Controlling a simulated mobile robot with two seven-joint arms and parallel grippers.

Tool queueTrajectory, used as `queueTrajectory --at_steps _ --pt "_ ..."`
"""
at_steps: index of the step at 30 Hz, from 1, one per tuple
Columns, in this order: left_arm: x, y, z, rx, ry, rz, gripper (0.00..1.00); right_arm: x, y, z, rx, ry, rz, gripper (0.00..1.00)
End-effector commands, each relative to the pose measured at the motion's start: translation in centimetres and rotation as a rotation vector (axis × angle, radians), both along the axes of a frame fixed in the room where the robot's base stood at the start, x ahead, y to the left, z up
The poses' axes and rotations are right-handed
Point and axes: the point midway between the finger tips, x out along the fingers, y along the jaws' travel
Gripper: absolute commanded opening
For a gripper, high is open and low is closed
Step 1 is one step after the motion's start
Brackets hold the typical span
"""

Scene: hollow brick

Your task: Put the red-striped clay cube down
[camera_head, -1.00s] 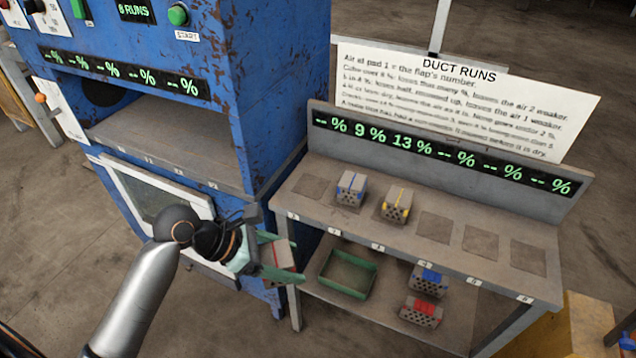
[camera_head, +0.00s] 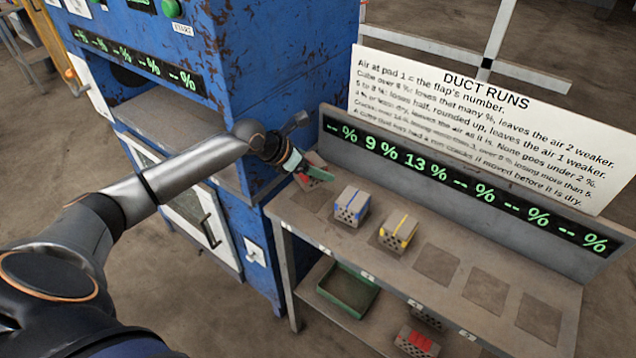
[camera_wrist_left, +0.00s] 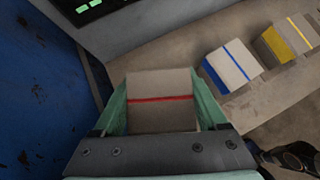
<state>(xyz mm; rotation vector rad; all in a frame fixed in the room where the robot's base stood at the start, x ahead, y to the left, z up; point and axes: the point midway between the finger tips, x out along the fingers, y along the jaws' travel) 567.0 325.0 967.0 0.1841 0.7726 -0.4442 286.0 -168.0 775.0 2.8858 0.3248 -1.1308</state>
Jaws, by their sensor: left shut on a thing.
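My left gripper (camera_head: 312,173) is shut on the red-striped clay cube (camera_head: 311,160), a grey-brown block with one red line. In the left wrist view the cube (camera_wrist_left: 160,86) sits between the two green fingers of the gripper (camera_wrist_left: 160,105). It is at the left end of the bench's upper shelf (camera_head: 455,245), over or behind the first pad (camera_head: 312,198). I cannot tell whether its underside touches the shelf. A blue-striped cube (camera_head: 352,206) stands on the second pad, just right of it, apart from the gripper. My right gripper is out of view.
A yellow-striped cube (camera_head: 397,231) stands on the third pad. The pads farther right (camera_head: 438,264) are empty. A display panel (camera_head: 430,168) rises behind the pads, and a blue machine (camera_head: 285,70) stands close on the left. A green tray (camera_head: 348,290) and red-marked block (camera_head: 416,342) are below.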

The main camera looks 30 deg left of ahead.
Motion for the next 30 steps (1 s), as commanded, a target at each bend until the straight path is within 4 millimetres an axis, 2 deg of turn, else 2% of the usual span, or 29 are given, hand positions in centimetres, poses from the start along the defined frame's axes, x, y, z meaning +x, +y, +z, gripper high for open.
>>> queueTrajectory --at_steps 7,13,24,25,30 --pt "0.0 -0.1 -2.1 -0.002 0.0 -0.002 0.19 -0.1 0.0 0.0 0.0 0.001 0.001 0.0" --pt "0.0 -0.1 -4.7 -0.002 -0.001 -0.001 0.19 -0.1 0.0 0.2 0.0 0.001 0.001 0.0" --pt "0.1 -0.1 -5.2 -0.002 -0.003 -0.002 0.19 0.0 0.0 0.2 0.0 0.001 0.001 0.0" --pt "0.0 -0.1 -5.3 -0.001 -0.002 -0.003 0.77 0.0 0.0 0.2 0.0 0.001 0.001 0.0" --pt "0.0 -0.1 -5.2 -0.001 -0.002 -0.003 0.96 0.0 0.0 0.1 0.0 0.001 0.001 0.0"
